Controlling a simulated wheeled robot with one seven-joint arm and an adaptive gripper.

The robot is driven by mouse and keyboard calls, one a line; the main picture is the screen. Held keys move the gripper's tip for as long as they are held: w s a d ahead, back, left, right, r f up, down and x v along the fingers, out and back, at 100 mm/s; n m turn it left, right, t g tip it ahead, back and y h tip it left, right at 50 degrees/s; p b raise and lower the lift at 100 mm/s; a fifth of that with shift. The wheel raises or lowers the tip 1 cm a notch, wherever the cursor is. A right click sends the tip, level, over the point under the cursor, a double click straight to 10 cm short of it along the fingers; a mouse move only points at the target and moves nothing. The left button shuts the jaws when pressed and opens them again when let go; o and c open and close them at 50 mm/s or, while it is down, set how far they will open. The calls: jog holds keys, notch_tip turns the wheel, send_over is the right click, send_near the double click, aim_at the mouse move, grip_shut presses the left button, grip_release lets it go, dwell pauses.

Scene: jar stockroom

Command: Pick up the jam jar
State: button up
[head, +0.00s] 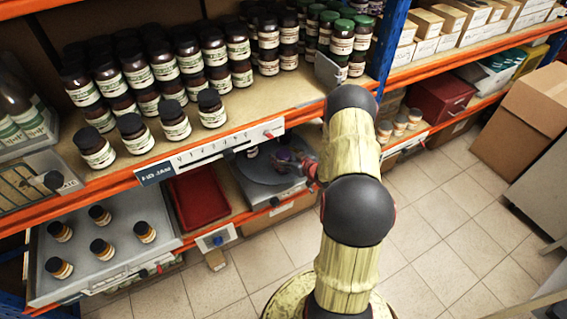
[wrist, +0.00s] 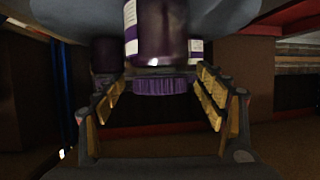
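A dark jar with a purple lid (wrist: 165,86) and a white label hangs into the wrist view from the top, as that view is upside down. It stands on a round grey turntable (head: 250,172) on the lower shelf; in the head view its purple lid (head: 283,155) shows beside my gripper (head: 306,168). In the wrist view my gripper (wrist: 160,80) is open, with one finger on each side of the jar's lid end and visible gaps to both. I cannot tell how deep the jar sits between the fingers. Its label text is unreadable.
Another dark jar (wrist: 105,55) stands behind on the turntable. The upper shelf edge (head: 230,135) runs above my gripper. A red tray (head: 200,197) and a grey tray with several jars (head: 150,215) lie to the left. The tiled floor (head: 430,230) is clear at right.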

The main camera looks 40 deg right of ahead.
jog(key=shift+c, duration=1.1)
jog(key=c, duration=1.5)
grip_shut()
jog(key=shift+r, duration=0.1)
